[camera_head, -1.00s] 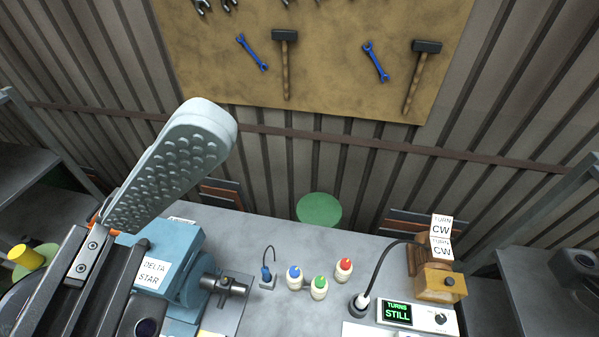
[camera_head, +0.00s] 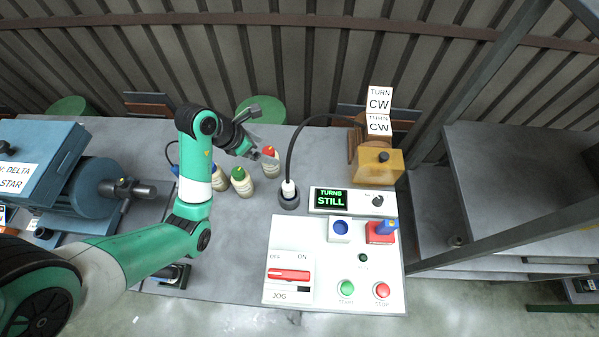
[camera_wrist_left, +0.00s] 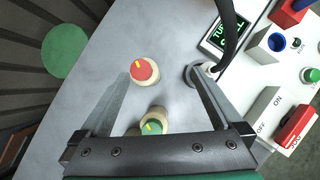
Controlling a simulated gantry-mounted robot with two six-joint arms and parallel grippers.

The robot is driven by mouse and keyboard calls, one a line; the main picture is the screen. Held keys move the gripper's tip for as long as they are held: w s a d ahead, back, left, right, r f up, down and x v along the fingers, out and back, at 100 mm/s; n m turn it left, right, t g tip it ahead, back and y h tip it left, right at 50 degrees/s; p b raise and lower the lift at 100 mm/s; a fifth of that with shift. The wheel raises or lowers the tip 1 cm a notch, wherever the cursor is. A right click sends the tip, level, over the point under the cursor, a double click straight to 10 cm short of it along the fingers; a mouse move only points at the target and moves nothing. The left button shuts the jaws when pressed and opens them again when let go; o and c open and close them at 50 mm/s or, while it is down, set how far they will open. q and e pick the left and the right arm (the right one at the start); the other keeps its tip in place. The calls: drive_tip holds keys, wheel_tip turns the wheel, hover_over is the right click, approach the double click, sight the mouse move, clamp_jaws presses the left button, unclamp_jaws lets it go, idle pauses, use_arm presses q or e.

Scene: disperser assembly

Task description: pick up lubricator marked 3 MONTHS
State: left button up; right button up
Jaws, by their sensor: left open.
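Three cream bottle-shaped lubricators stand on the bench. One has a red cap (camera_head: 270,153), one a green cap (camera_head: 238,174), and one a blue cap (camera_head: 211,169) partly hidden behind my left arm. No duration marking on them is legible. My left gripper (camera_head: 268,137) is open and empty close to the red-capped one. In the left wrist view, the red cap (camera_wrist_left: 145,71) lies between the open fingertips (camera_wrist_left: 163,78), nearer the left finger. The green cap (camera_wrist_left: 152,128) shows closer to the palm. My right gripper is not in view.
A black cable curves up from a socket (camera_head: 289,198) just right of the lubricators. A control panel (camera_head: 325,235), a "STILL" display (camera_head: 331,198) and a yellow-brown box (camera_head: 378,162) stand right. A blue motor (camera_head: 85,190) stands left. A green round stool (camera_head: 262,108) is behind the bench.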

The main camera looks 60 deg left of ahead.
use_arm(q)
drive_tip(key=shift+n, duration=0.6)
drive_tip(key=a+f+b, duration=0.1)
drive_tip(key=f, duration=0.2)
drive_tip(key=a+f+b, duration=0.1)
drive_tip(key=f+b, duration=0.1)
drive_tip(key=f, duration=0.1)
drive_tip(key=a+f+b, duration=0.1)
drive_tip(key=f, duration=0.2)
drive_tip(key=shift+w+a+f, duration=0.1)
drive_tip(key=shift+f, duration=0.1)
drive_tip(key=b+x, duration=0.2)
drive_tip(key=x, duration=0.1)
drive_tip(key=b+x, duration=0.1)
drive_tip(key=x, duration=0.1)
drive_tip(key=shift+a, duration=0.25)
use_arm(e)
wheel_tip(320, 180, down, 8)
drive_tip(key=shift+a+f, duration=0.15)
use_arm(q)
drive_tip(key=shift+w, duration=0.1)
clamp_jaws()
